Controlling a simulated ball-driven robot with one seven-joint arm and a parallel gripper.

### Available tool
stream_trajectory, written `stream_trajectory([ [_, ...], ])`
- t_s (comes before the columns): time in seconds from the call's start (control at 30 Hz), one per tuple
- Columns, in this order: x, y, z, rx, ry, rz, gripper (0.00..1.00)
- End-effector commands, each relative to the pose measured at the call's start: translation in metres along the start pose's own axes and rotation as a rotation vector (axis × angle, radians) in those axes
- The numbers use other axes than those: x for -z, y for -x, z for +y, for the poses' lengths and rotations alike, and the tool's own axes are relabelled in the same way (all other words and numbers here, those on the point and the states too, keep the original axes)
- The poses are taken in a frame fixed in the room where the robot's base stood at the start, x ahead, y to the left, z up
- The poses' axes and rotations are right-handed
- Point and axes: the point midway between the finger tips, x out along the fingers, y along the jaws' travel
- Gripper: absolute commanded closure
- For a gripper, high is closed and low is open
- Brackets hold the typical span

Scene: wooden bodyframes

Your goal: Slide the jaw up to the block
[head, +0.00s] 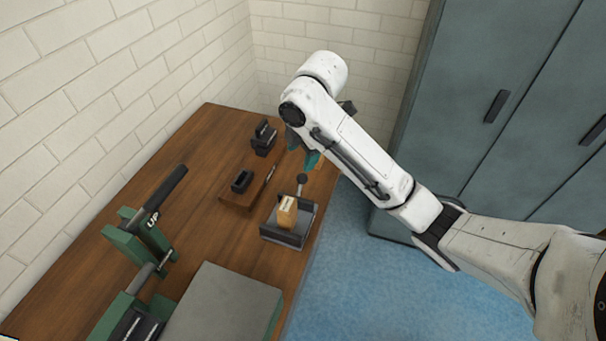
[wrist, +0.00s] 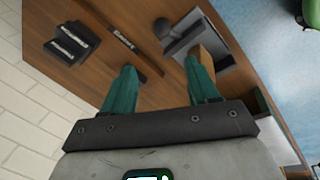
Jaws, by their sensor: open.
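A small grey vise (head: 298,236) stands near the table's right edge, with a dark round knob (head: 301,178) on a rod at its far end. A light wooden block (head: 287,212) sits upright in it. The vise's jaw (wrist: 182,42) shows beside the block (wrist: 210,42) in the wrist view; whether they touch, I cannot tell. My gripper (head: 302,153) is above the table, beyond the vise in the head view. Its teal fingers are apart and empty in the wrist view (wrist: 160,82). The right finger covers part of the block there.
A wooden table (head: 215,225) runs along a white brick wall. A green press (head: 140,240) marked UP and a grey plate (head: 225,303) are at the near left. Two black holders (head: 241,181) (head: 264,138) stand farther back. Teal cabinets (head: 480,100) stand at the right.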

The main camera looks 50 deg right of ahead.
Motion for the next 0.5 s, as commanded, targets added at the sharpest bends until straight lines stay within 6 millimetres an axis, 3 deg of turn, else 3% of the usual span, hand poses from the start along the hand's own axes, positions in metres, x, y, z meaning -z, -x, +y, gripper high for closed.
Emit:
stream_trajectory([
  [0.1,-0.016,-0.001,-0.003,0.026,0.033,-0.029,0.41],
  [0.23,-0.017,-0.010,-0.005,0.032,0.041,-0.031,0.41],
  [0.5,-0.017,-0.053,-0.006,0.030,0.039,-0.028,0.41],
])
